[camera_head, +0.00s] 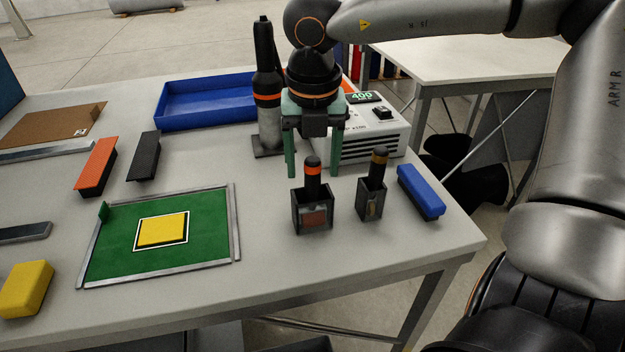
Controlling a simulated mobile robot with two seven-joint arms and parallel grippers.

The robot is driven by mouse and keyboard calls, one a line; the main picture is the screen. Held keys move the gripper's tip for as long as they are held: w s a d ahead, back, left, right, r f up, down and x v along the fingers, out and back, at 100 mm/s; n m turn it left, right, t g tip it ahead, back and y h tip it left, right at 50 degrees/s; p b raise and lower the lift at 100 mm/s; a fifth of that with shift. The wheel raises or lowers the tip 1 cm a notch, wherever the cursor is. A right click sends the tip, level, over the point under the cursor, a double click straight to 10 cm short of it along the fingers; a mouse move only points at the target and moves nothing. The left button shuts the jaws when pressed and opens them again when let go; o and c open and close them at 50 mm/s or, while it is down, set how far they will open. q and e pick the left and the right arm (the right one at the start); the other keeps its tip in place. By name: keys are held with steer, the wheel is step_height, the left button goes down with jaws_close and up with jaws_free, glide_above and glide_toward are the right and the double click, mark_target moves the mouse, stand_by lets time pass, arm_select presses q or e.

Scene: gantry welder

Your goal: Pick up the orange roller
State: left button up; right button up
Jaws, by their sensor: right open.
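A black-handled tool with an orange band, which looks like the orange roller (313,180), stands upright in a dark box-shaped holder (298,213) near the front right of the table. A reddish part shows low in the holder. My right gripper (314,172) is open, with two green fingers pointing down. In the picture its fingertips lie to either side of the roller's handle top, a little above or behind it. I cannot tell the exact depth gap. Nothing is between the fingers that I can see as gripped. My left gripper is not in view.
A similar tool with a brownish band (379,170) stands in a holder to the right, beside a blue block (420,190). A tall black tool (267,80) and a white device (378,143) stand behind. A green mat (110,255) lies left.

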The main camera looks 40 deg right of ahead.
steer(key=shift+f, duration=0.65)
jaws_close()
stand_by(0.9)
